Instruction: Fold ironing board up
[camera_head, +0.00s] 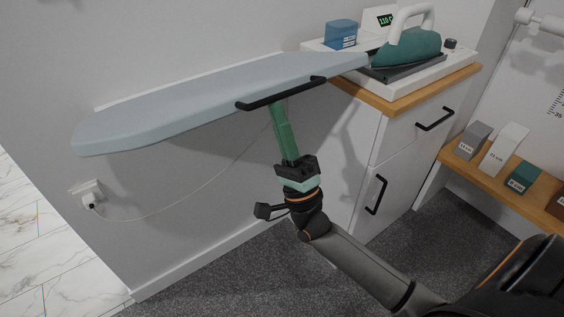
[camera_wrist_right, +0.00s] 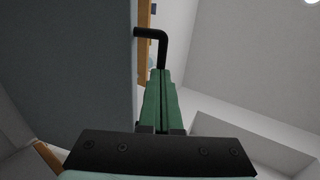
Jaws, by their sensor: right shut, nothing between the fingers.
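The ironing board (camera_head: 190,97) is a long pale blue-grey panel, lying flat and sticking out to the left beside the wall. A black bar handle (camera_head: 283,93) runs along its near edge. My right gripper (camera_head: 277,108) points up from below with green fingers shut, and its tips are at the handle. In the right wrist view the board (camera_wrist_right: 70,65) fills the left side, the handle (camera_wrist_right: 152,33) bends in from it, and the shut fingers (camera_wrist_right: 162,75) end just by the handle. Whether they touch it I cannot tell. Nothing is between the fingers. My left gripper is not in view.
A white cabinet (camera_head: 396,150) with black pulls stands at the board's right end. A teal iron (camera_head: 408,47) and a blue box (camera_head: 341,34) are on top. A wooden shelf (camera_head: 500,190) with small boxes is at right. A cord hangs from a wall socket (camera_head: 88,196). Carpet below is clear.

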